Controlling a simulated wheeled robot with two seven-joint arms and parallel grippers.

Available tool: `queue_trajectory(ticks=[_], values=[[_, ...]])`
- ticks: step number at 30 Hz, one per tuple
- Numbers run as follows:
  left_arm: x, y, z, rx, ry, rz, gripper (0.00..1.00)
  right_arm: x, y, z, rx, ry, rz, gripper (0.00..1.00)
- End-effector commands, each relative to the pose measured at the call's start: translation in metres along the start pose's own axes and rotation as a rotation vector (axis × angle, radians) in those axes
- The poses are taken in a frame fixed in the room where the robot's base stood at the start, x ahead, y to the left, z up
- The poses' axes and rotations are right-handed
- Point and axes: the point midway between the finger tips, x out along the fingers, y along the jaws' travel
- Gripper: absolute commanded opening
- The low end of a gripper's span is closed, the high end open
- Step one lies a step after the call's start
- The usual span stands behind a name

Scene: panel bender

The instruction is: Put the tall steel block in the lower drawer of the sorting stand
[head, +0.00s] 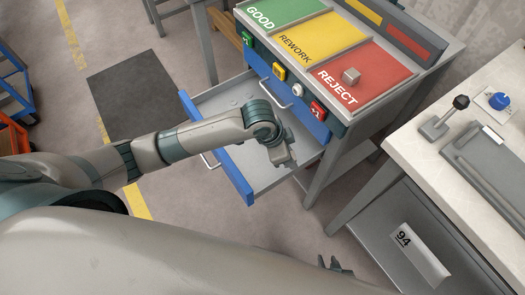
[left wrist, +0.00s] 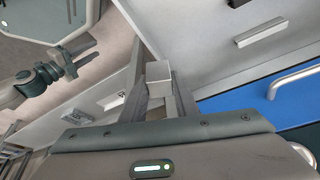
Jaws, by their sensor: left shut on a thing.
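The sorting stand (head: 340,125) has its lower drawer (head: 225,100) pulled out, with a blue front and grey floor. My left gripper (head: 283,158) points down over the drawer. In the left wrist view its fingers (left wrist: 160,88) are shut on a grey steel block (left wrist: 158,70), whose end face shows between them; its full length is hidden. I cannot tell whether the block touches the drawer floor. My right gripper (head: 335,265) is at the bottom of the head view, away from the stand. In the left wrist view its fingers (left wrist: 88,48) are apart and empty.
The closed upper drawer (head: 290,108) has a metal handle. A small steel cube (head: 351,76) sits on the red REJECT area. A light bar-shaped piece (left wrist: 265,27) shows in the left wrist view. A white-topped bench (head: 430,150) stands right, with a 94 card (head: 418,252) below.

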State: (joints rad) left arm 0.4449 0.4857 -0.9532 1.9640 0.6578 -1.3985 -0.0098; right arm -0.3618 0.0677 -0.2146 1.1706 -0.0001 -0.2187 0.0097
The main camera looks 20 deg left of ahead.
Motion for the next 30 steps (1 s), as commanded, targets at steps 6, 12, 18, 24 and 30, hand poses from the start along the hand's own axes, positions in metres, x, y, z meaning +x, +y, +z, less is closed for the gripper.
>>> queue_trajectory(ticks=[6, 12, 18, 24, 30], values=[[0.010, -0.028, 0.039, -0.004, -0.003, -0.002, 0.00, -0.003, -0.001, -0.002, -0.002, 0.015, -0.002, 0.31], [0.019, -0.049, 0.069, -0.004, -0.002, -0.001, 0.00, -0.004, -0.003, -0.007, -0.003, 0.037, -0.004, 0.31], [0.023, -0.058, 0.080, -0.001, 0.002, -0.001, 0.00, -0.003, -0.005, -0.007, -0.003, 0.044, -0.006, 0.31], [0.023, -0.059, 0.081, -0.001, 0.002, -0.001, 0.00, -0.002, -0.005, -0.007, -0.003, 0.044, -0.007, 0.31], [0.026, -0.058, 0.082, -0.002, 0.001, 0.000, 0.00, -0.002, -0.005, -0.009, -0.003, 0.046, -0.007, 0.31]])
